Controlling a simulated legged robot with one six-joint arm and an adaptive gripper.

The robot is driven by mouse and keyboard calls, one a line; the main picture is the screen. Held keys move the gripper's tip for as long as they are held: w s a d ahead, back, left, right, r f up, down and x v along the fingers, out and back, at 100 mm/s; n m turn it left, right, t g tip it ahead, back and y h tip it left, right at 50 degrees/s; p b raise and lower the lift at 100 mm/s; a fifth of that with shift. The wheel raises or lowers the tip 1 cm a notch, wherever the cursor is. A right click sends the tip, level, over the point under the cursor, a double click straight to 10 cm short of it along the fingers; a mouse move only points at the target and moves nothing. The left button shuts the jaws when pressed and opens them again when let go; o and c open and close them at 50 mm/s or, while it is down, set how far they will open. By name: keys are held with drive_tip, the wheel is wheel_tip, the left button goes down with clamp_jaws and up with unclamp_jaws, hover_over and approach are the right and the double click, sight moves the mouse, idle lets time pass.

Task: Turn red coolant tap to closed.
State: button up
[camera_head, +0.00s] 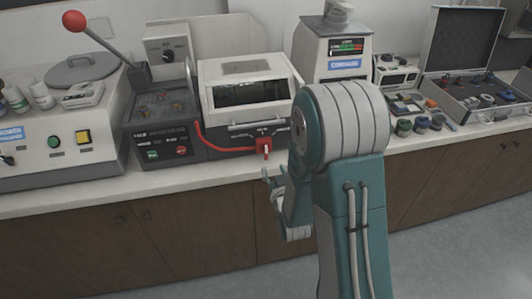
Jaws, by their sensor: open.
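The red coolant tap (264,145) is on the lower front right of the white-topped machine (248,90) with a dark window. A red hose (212,143) curves from the machine's left side to the tap. The tap's small handle appears to point down. My gripper (273,175) is just below and slightly right of the tap, in front of the counter edge. My arm hides the counter to the right.
Left of the tap stands a dark press (160,120) with a long red-knobbed lever (75,21). A white console (50,125) is at far left. An open case (470,75) and small coloured parts are at right. The counter's front edge (120,193) runs below the tap.

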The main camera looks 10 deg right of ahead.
sight(266, 153)
drive_tip(key=shift+t, duration=0.7)
drive_tip(key=w, duration=0.3)
drive_tip(key=w+f, duration=0.1)
drive_tip(key=w, duration=0.2)
drive_tip(key=w+f, duration=0.1)
drive_tip(key=w, duration=0.3)
clamp_jaws()
